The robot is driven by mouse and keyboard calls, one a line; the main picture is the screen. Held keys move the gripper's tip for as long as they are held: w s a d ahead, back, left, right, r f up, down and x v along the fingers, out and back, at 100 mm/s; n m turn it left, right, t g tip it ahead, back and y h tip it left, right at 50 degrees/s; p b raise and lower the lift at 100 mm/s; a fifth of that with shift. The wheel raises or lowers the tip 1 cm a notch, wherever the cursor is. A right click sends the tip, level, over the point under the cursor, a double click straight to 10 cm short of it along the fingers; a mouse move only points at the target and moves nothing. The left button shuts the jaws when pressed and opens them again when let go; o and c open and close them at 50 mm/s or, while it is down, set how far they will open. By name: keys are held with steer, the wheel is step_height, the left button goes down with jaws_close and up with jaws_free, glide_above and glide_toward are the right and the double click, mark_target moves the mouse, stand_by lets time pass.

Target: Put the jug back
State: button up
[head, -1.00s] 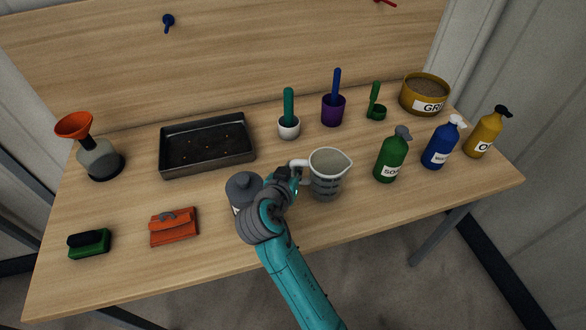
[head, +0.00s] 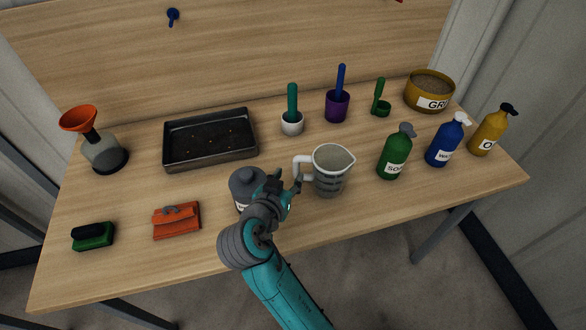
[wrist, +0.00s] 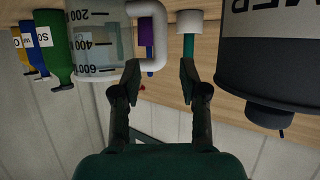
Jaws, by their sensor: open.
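The jug (head: 330,177) is a grey measuring jug with a white handle, upright on the table right of my gripper. My gripper (head: 284,184) is open and empty beside the handle, with a small gap between them in the head view. In the wrist view, which is upside down, the jug (wrist: 98,40) with its marks 200, 400 and 600 fills the upper left. Its handle shows above the left finger of my gripper (wrist: 158,72); no part of it is clamped.
A grey container (head: 246,186) stands close left of my gripper and looms at right in the wrist view (wrist: 262,50). A green soap bottle (head: 394,158) stands right of the jug. A black tray (head: 210,159) and a white pot (head: 292,128) lie behind. The front right table is clear.

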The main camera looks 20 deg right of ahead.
steer(key=shift+v, duration=2.2)
